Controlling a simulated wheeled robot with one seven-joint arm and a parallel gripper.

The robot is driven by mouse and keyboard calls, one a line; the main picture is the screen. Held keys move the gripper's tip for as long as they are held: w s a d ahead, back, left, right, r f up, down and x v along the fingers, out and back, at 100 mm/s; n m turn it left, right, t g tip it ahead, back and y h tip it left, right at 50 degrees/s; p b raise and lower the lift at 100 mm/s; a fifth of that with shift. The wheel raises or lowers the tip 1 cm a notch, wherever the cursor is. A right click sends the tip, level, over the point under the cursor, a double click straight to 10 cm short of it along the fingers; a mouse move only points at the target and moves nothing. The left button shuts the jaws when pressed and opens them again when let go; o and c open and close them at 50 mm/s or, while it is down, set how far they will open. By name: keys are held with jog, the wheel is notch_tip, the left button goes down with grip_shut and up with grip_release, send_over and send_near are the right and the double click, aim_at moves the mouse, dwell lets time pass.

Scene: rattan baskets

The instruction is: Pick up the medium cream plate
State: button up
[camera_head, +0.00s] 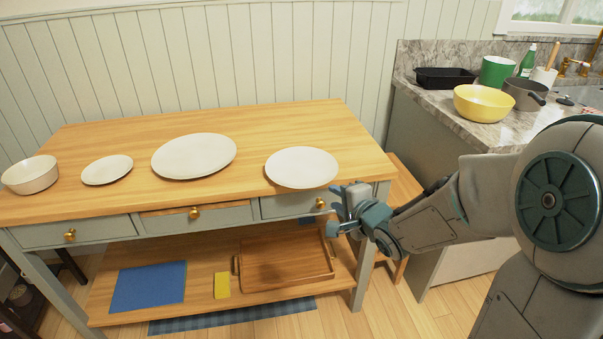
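Three cream plates lie flat on the wooden table top. The medium cream plate (301,167) is the rightmost, near the table's front edge. The largest plate (194,156) is left of it, and the smallest plate (107,170) is farther left. My gripper (336,209) is at the front right of the table, just below and right of the medium plate in the picture. Its two teal fingertips are apart, with nothing visible between them. It does not appear to touch the plate.
A cream bowl (30,176) stands at the table's left end. The table (290,115) has drawers with brass knobs and a lower shelf with a wooden tray (287,262). The counter at right holds a yellow bowl (483,103), a pot and a green container. The table's back is clear.

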jog(key=b, duration=0.2)
send_near(313, 187)
jog(key=x, duration=0.3)
jog(key=b+x, duration=0.2)
jog(key=x, duration=0.3)
jog(key=shift+w+a+f, duration=0.15)
jog(key=shift+f, duration=0.1)
jog(key=shift+r, duration=0.15)
grip_shut()
